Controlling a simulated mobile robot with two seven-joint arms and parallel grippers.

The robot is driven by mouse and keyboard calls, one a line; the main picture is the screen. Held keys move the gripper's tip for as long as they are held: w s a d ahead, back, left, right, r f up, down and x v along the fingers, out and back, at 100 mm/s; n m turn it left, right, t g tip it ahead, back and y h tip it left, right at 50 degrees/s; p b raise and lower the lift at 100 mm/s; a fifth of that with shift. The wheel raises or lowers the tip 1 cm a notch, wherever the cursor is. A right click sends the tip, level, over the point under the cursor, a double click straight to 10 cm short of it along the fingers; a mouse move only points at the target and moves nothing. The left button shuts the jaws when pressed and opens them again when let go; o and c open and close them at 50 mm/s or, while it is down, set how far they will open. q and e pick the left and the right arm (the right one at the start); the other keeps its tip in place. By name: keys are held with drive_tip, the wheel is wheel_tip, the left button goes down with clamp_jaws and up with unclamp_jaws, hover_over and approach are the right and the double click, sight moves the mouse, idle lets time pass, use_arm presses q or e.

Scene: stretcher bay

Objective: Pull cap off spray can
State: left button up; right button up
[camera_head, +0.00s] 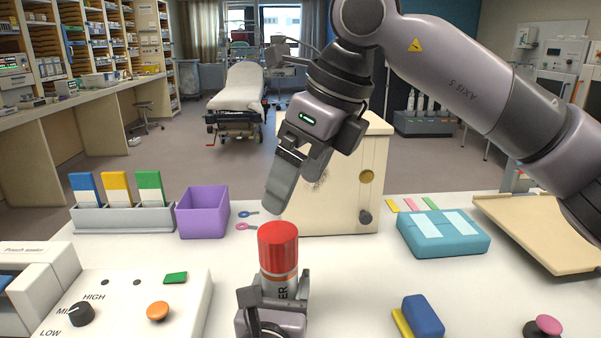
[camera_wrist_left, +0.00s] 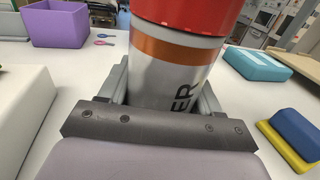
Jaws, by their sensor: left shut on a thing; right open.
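The spray can (camera_head: 279,284) stands upright on the white table, silver with an orange band and dark lettering. Its red cap (camera_head: 278,246) sits on top. My left gripper (camera_head: 274,295) is shut around the can's body below the cap. In the left wrist view, the can (camera_wrist_left: 172,75) is between the fingers and the cap (camera_wrist_left: 190,15) is cut by the top edge. My right gripper (camera_head: 287,185) is open and empty above the cap, fingers pointing down, apart from it. Its far finger is partly hidden.
A purple bin (camera_head: 203,213) and a holder with blue, yellow and green cards (camera_head: 118,217) stand behind left. A cream cabinet (camera_head: 345,190) is behind the can. A teal case (camera_head: 443,234) lies right. A control box with knobs (camera_head: 120,300) is front left.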

sight(270, 228)
drive_tip(key=x, duration=1.1)
drive_tip(key=shift+w+a+f, duration=0.1)
drive_tip(key=shift+f, duration=0.25)
drive_tip(key=c, duration=1.2)
drive_tip(key=shift+r, duration=0.25)
drive_tip(key=shift+r, duration=0.9)
